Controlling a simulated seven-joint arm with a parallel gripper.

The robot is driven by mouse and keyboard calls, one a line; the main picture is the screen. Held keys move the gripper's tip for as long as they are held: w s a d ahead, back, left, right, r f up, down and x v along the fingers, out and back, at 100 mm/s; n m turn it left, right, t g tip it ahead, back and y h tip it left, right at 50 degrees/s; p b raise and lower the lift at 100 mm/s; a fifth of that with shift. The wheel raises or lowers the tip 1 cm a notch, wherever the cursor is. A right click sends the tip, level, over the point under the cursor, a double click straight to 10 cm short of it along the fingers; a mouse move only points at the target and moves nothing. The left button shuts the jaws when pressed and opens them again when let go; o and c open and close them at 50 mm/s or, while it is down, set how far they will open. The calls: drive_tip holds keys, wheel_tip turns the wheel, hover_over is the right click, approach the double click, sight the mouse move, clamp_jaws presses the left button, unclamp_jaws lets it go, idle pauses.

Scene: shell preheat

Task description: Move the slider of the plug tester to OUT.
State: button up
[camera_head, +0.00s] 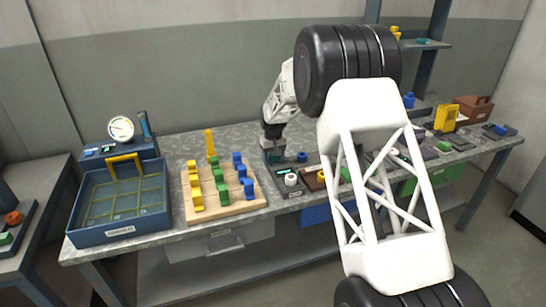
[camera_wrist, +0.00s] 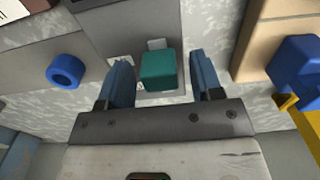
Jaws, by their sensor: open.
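In the wrist view, a teal block (camera_wrist: 158,70), which looks like the slider knob of the plug tester, sits between my two fingers with a gap on each side. Behind it is a small light-grey piece (camera_wrist: 156,44) on a dark grey housing (camera_wrist: 110,25). My gripper (camera_wrist: 158,82) is open around the teal block, not clamped on it. In the head view, my gripper (camera_head: 272,150) points down behind the grey device with a small screen (camera_head: 285,172). I cannot read any IN or OUT marks, and the slider's position is unclear.
A blue ring (camera_wrist: 65,70) stands left of my fingers in the wrist view. A wooden board (camera_head: 232,208) with yellow, green and blue pieces lies left of my gripper in the head view. A blue tray with a gauge (camera_head: 120,228) stands farther left. My arm hides part of the bench.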

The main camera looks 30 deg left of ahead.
clamp_jaws()
drive_tip(key=shift+w+a, duration=1.75)
unclamp_jaws()
drive_tip(key=shift+r, duration=0.15)
wheel_tip(320, 180, up, 8)
drive_tip(key=shift+f, duration=0.25)
drive_tip(key=shift+r, duration=0.1)
